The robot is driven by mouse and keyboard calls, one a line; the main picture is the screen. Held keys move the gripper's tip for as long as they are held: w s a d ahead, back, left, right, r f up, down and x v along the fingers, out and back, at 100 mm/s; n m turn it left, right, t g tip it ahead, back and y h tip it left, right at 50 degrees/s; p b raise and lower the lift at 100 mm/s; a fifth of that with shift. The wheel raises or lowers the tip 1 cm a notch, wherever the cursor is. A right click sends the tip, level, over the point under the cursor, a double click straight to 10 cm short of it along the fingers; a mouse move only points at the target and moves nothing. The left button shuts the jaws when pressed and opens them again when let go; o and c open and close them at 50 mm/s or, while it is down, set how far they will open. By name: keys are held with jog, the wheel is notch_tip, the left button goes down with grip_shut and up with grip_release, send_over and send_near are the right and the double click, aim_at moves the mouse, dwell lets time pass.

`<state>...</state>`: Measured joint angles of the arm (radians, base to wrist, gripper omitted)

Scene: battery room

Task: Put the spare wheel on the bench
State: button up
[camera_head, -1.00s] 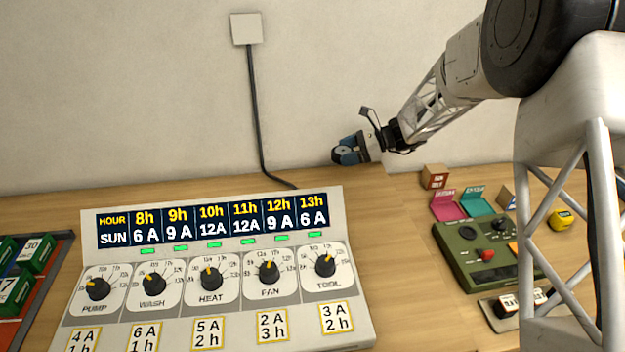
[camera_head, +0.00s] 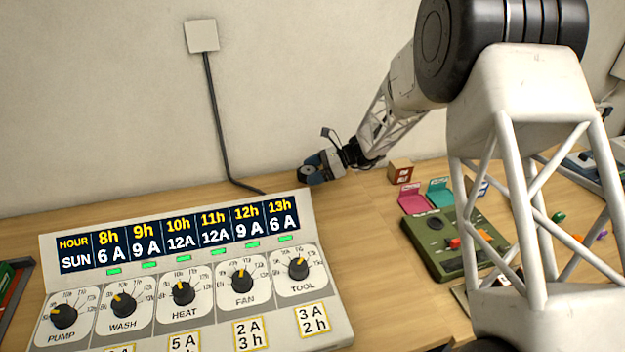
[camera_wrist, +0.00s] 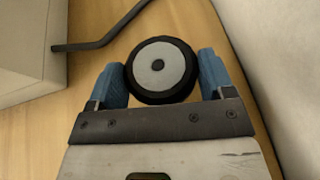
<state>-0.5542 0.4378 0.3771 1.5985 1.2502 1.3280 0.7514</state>
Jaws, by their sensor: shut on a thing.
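The spare wheel (camera_wrist: 160,68) is a small black-rimmed disc with a grey face and a dark hub. My gripper (camera_wrist: 163,80) is shut on it, with a blue finger on each side in the wrist view. In the head view my gripper (camera_head: 314,172) is near the wall, behind and to the right of the control panel, and the wheel (camera_head: 306,174) shows as a dark disc at its tip. The bench (camera_head: 372,235) is the wooden top beneath. I cannot tell how far the wheel is above it.
The control panel (camera_head: 190,215) with dials fills the left front. A wall cable (camera_head: 216,120) runs down to the bench behind it. On the right are a small brown box (camera_head: 401,172), pink (camera_head: 411,198) and teal (camera_head: 440,191) trays and a green device (camera_head: 440,258). Bare wood lies between.

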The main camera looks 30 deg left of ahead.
jog(key=shift+f, duration=1.65)
jog(key=shift+f, duration=0.1)
jog(key=o, duration=1)
jog(key=shift+o, duration=0.2)
jog(key=v, duration=1.1)
jog(key=shift+d, duration=0.15)
jog(key=shift+w+d+r, duration=0.25)
jog(key=shift+r, duration=0.1)
